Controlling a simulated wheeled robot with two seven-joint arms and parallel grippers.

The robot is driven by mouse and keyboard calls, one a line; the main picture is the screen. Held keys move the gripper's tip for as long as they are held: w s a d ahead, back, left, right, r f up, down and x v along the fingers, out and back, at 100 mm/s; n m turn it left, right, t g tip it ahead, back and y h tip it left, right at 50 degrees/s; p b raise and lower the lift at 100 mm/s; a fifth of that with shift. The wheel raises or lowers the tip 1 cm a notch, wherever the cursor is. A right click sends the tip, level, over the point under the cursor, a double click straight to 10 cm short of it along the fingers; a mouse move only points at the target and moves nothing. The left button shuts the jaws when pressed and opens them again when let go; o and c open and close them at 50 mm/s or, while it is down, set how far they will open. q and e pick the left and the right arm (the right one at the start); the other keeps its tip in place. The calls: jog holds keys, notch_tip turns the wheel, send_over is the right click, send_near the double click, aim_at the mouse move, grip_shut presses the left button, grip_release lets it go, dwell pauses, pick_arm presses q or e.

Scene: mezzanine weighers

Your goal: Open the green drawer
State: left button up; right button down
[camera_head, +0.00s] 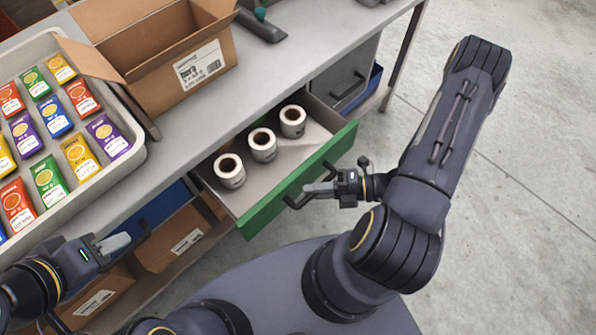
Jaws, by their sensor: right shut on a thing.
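The green drawer (262,213) is pulled out from under the worktop, and its open inside shows. Three white label rolls (263,145) stand in a row inside it. A dark bar handle (299,201) is on its green front. My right gripper (308,194) is at this handle, shut on it, with its arm coming in from the right. My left gripper (132,238) is at the lower left, in front of the lower shelf and apart from the drawer. Its fingers are partly hard to make out, so I cannot tell its opening.
A grey tray (136,160) of colourful seed-like packets and an open cardboard box (165,92) stand on the worktop (268,73). A grey drawer (347,85) is right of the green one. Cardboard boxes (175,240) sit on the shelf below. The floor at right is clear.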

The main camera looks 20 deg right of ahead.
jog(key=s+d, duration=0.2)
jog(key=s, duration=0.3)
jog(key=shift+s, duration=0.35)
jog(key=c, duration=1.4)
grip_release()
jog(key=shift+d, duration=0.1)
jog(key=v, duration=0.7)
jog(key=shift+s+d, duration=0.2)
jog(key=shift+d, duration=0.1)
jog(key=shift+d, duration=0.1)
